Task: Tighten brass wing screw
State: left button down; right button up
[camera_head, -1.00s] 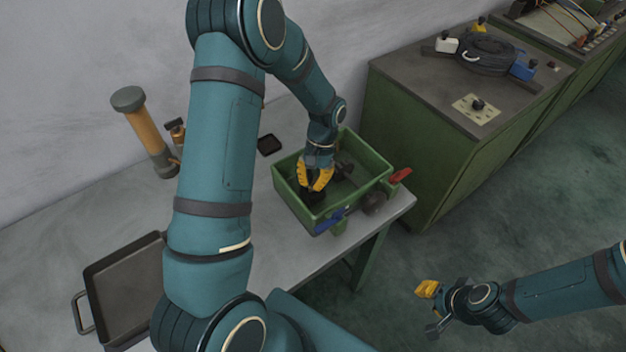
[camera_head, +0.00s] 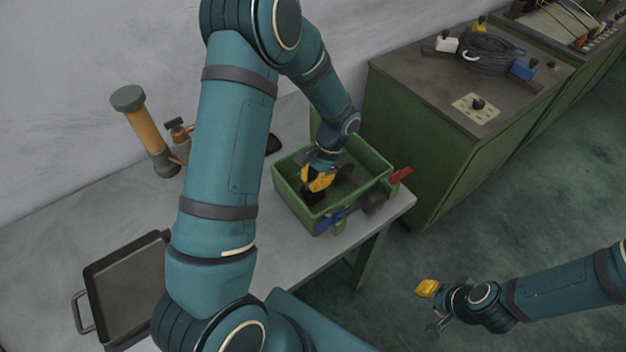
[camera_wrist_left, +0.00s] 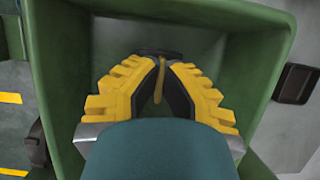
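The brass wing screw (camera_wrist_left: 158,82) shows in the left wrist view as a thin brass piece between my left fingertips, above a dark part inside a green tray (camera_wrist_left: 52,75). My left gripper (camera_wrist_left: 162,64), with yellow fingers and dark pads, points down into the tray; its tips are close together on the screw. The head view also shows this gripper (camera_head: 317,186) inside the green tray (camera_head: 285,190), where the screw is hidden. My right gripper (camera_head: 431,306) is open and empty over the floor at the right.
The tray stands near the right end of a grey table (camera_head: 278,262). A red handle (camera_head: 400,175) and a blue part (camera_head: 333,217) are at its outside. A metal pan (camera_head: 130,288) and an orange cylinder (camera_head: 145,130) are at the left. A green cabinet (camera_head: 420,130) stands behind.

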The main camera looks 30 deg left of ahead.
dwell(0.3)
pick_arm(q)
jog(key=c, duration=1.1)
grip_release()
jog(key=shift+c, duration=0.2)
jog(key=v, duration=1.2)
